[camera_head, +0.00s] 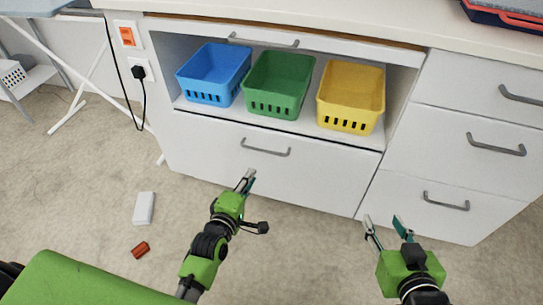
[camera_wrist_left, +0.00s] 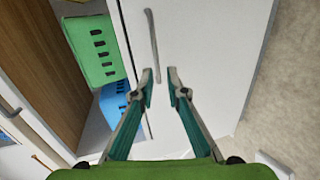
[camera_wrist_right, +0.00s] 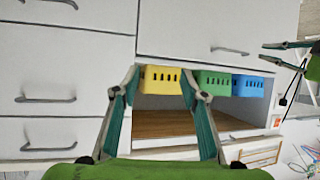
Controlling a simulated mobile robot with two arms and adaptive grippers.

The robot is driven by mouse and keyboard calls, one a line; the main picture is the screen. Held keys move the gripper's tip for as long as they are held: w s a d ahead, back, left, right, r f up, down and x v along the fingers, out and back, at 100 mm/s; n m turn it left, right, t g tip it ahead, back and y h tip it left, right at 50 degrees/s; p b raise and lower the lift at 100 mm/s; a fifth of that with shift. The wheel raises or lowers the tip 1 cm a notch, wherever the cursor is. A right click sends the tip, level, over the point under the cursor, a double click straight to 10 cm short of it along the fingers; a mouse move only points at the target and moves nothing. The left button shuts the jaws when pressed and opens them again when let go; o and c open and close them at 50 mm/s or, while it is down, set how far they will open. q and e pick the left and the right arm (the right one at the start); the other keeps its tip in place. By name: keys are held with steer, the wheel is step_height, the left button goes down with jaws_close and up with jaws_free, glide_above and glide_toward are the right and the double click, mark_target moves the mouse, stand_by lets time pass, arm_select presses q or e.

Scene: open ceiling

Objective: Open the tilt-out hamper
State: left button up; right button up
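The tilt-out hamper front (camera_head: 290,172) is a wide white panel under the open basket shelf, and it looks closed. Its grey bar handle (camera_head: 265,148) sits near the top edge; the handle also shows in the left wrist view (camera_wrist_left: 152,42) and in the right wrist view (camera_wrist_right: 230,50). My left gripper (camera_head: 246,181) is open and empty, in front of the panel and just below the handle in the head view. In the left wrist view the handle lies beyond the fingertips, apart from them. My right gripper (camera_head: 384,222) is open and empty, right of the hamper.
Blue (camera_head: 213,73), green (camera_head: 279,84) and yellow (camera_head: 351,96) baskets stand on the shelf above. White drawers (camera_head: 455,145) with bar handles are at right. A white block (camera_head: 144,208) and a small red object (camera_head: 140,249) lie on the floor at left.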

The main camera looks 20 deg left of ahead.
arm_select(q)
steer(key=b, duration=0.3)
glide_toward(263, 150)
steer(key=f+x, duration=0.1)
steer(key=x, duration=0.3)
arm_select(e)
steer(key=w+a+r+t+y, duration=0.25)
steer(key=r+t, duration=0.35)
steer(key=r, duration=0.7)
arm_select(q)
steer(key=shift+n, duration=0.3)
steer(key=b+x, duration=0.2)
steer(key=x, duration=0.3)
steer(key=shift+w+r, duration=0.1)
steer(key=shift+w, duration=0.45)
arm_select(e)
steer(key=s+r+t+y, duration=0.1)
steer(key=s+r+t, duration=0.1)
steer(key=r, duration=0.3)
steer(key=s+r+t+y, duration=0.1)
steer(key=s+r+t, duration=0.2)
steer(key=r+t, duration=0.2)
steer(key=shift+r+n, duration=0.3)
steer(key=shift+r, duration=0.5)
arm_select(q)
jaws_close()
